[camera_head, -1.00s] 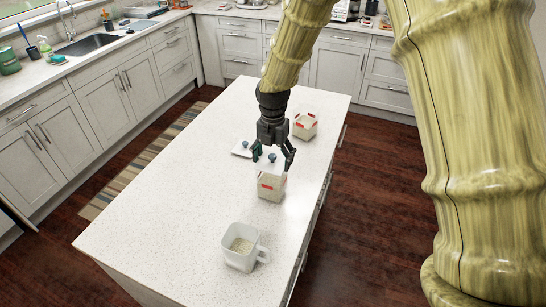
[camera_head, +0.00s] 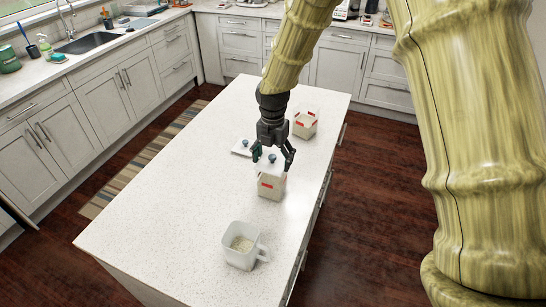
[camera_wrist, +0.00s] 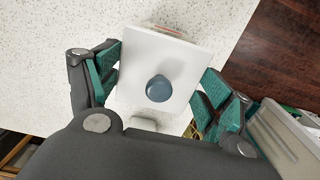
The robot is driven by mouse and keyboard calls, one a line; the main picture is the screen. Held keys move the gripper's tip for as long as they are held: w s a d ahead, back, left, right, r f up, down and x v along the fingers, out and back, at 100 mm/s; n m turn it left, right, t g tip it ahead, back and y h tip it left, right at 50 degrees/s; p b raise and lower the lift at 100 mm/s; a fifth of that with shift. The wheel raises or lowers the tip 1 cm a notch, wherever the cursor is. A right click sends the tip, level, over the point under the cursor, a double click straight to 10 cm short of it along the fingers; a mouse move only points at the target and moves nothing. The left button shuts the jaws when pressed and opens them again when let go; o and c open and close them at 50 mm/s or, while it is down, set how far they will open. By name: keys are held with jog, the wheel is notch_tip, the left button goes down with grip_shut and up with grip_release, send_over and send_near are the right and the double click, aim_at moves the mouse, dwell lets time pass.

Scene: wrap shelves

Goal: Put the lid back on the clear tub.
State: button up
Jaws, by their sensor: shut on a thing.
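My gripper (camera_head: 272,158) is shut on a square white lid with a blue-grey knob (camera_wrist: 158,88). In the wrist view its green-padded fingers (camera_wrist: 160,85) flank the lid's left and right edges. In the head view this lid is at the top of the nearer tub (camera_head: 270,187), a pale box with red clips. I cannot tell whether the lid is fully seated. The tub is mostly hidden under the lid in the wrist view. A second white lid with a blue knob (camera_head: 242,149) lies on the counter, left of my gripper. A farther open tub (camera_head: 305,125) also has red clips.
A white mug-like container (camera_head: 239,250) with pale grains stands nearer on the island counter (camera_head: 160,220). The counter's left side is clear. Its right edge runs close to the tubs, with drawers below.

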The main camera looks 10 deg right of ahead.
jog(key=shift+f, duration=0.1)
dwell(0.3)
jog(key=o, duration=0.9)
jog(key=shift+c, duration=0.2)
jog(key=shift+r+p, duration=2.75)
jog(key=shift+r, duration=0.75)
grip_shut()
